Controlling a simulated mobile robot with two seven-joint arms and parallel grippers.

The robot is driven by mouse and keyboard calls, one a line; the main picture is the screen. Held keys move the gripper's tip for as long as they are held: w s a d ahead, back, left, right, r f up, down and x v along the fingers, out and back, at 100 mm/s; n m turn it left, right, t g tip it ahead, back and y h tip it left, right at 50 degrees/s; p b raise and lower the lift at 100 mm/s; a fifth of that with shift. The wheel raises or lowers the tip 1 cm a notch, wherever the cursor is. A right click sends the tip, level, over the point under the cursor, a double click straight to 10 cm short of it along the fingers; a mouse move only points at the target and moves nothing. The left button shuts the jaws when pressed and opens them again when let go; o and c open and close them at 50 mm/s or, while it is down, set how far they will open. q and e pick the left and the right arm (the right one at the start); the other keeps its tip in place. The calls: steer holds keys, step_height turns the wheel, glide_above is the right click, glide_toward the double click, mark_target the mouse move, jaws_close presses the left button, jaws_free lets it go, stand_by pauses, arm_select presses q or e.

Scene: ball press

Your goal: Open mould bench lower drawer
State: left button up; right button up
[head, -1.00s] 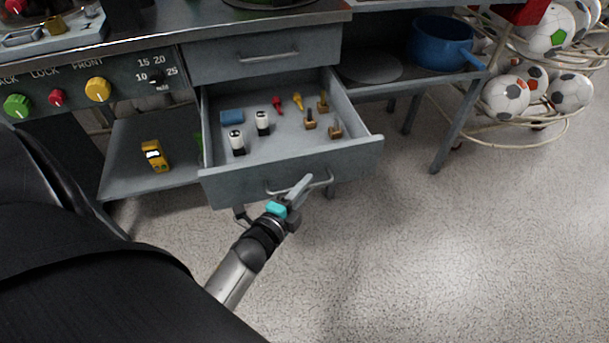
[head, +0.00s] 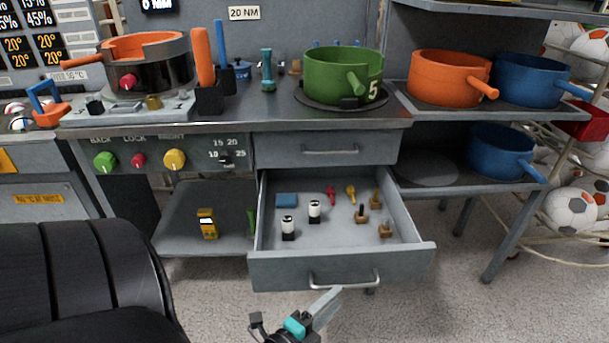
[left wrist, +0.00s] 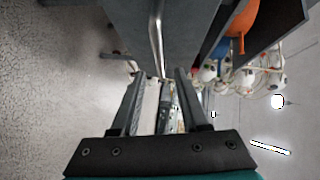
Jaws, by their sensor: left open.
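The lower drawer (head: 340,269) of the mould bench stands pulled out, and its inside shows. Its bar handle (head: 345,281) is on the front panel. My left gripper (head: 312,310) is just below and in front of the handle. In the left wrist view my left gripper (left wrist: 160,90) has its two fingers apart, with nothing between them. The handle (left wrist: 157,40) shows there beyond the fingertips, and the gripper is off it. The upper drawer (head: 328,149) is shut. My right gripper is not in view.
The open drawer holds a blue block (head: 286,200), black-and-white pieces (head: 314,211) and several small red, yellow and wooden pieces. A green pot (head: 335,80) stands on the bench top. Blue pots and footballs (head: 570,211) are at the right. The floor before the drawer is clear.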

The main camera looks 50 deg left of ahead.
arm_select(q)
steer(key=s+r+p, duration=0.1)
steer(key=s, duration=0.7)
steer(key=shift+s+d+r+p, duration=0.2)
steer(key=shift+s+d+p, duration=0.1)
steer(key=shift+s, duration=0.05)
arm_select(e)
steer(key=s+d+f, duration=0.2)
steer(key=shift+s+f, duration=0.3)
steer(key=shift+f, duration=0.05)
